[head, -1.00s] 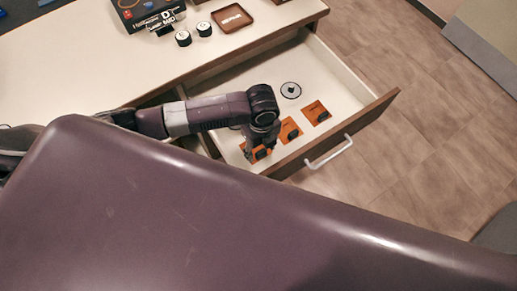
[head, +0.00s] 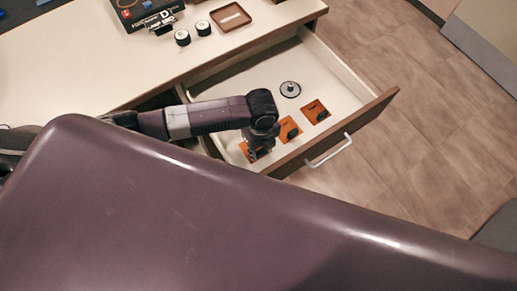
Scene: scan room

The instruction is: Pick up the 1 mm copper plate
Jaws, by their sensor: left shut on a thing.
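Three copper-orange plates with black grips lie in a row in the open drawer (head: 345,87). The far one (head: 310,106) and the middle one (head: 285,127) are uncovered. The nearest plate (head: 244,147) is partly hidden by my left gripper (head: 256,156), which points down over it. My left gripper is shut on this nearest plate, seemingly by its black grip. Any thickness marks are too small to read. I cannot tell whether the plate is clear of the drawer floor. My right gripper does not show.
A grey disc with a dark knob (head: 290,89) lies in the drawer behind the plates. The drawer front has a white handle (head: 328,152). On the white desk (head: 75,60) stand two small round pieces (head: 183,38), a brown tray (head: 231,17) and a dark box (head: 140,10).

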